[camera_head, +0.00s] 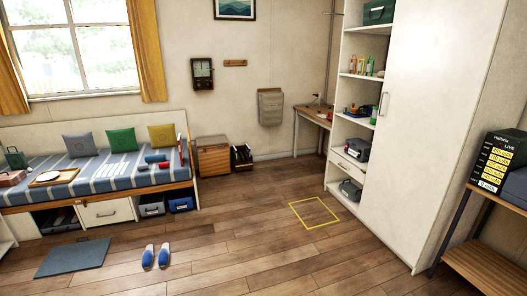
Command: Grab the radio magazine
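I cannot pick out a radio magazine for certain. A small dark rack (242,157) with upright books or magazines stands on the floor by the far wall, too small to read. A grey wall pocket (270,106) hangs above and to the right of it; its contents are not visible. Neither of my grippers is in view.
A bench with a striped cushion (110,180) stands at left, with a grey mat (73,257) and blue slippers (156,256) before it. A wooden cabinet (213,157) stands beyond. A white shelf unit (428,130) and a black labelled box (497,160) are at right. The middle floor is clear.

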